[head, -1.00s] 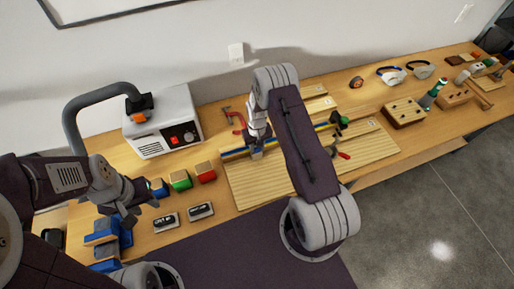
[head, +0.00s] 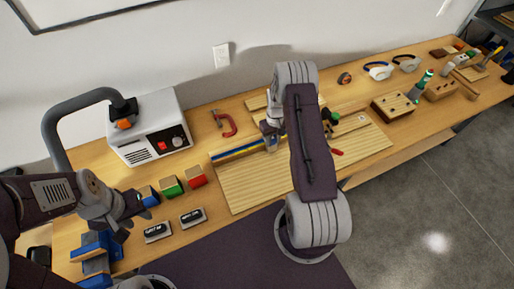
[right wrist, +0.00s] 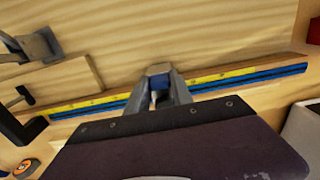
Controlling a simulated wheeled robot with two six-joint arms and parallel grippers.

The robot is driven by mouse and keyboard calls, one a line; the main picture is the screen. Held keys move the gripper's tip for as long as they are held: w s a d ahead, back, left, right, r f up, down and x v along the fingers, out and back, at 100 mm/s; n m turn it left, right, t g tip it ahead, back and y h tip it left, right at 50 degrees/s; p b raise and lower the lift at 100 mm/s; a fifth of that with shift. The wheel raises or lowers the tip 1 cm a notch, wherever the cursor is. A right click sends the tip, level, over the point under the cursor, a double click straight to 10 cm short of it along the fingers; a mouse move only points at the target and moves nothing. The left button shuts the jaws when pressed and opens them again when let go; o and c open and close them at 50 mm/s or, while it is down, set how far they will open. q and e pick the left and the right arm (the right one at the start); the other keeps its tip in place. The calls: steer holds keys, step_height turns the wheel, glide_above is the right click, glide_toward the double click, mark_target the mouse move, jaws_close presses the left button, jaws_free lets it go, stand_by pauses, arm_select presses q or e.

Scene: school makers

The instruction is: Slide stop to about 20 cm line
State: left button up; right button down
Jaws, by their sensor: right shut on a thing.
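The rail with a yellow scale and blue track (head: 238,151) lies along the wooden board. It also crosses the right wrist view (right wrist: 240,80). My right gripper (head: 271,143) is on the rail, partly hidden behind my arm in the head view. In the right wrist view its fingers are shut on the small blue stop (right wrist: 159,82), at the rail. The scale's numbers are too small to read. My left gripper (head: 130,212) hangs at the left over the bench, near the blocks, and its jaws are unclear.
A grey power box (head: 150,130) stands at the back left. A red clamp (head: 226,124) lies behind the rail. Coloured blocks (head: 172,187) and two dark-topped items (head: 158,232) are left of the board (head: 245,187). A drilled wooden block (head: 394,106) stands to the right.

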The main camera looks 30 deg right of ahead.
steer(key=d+b, duration=0.2)
steer(key=d, duration=0.5)
steer(key=shift+s+d+r, duration=0.1)
steer(key=shift+d, duration=0.15)
steer(key=c, duration=1.2)
jaws_free()
steer(key=shift+c, duration=0.2)
steer(key=shift+o, duration=0.6)
steer(key=shift+s, duration=0.1)
step_height(320, 180, up, 9)
steer(key=b, duration=0.1)
steer(key=shift+b, duration=0.35)
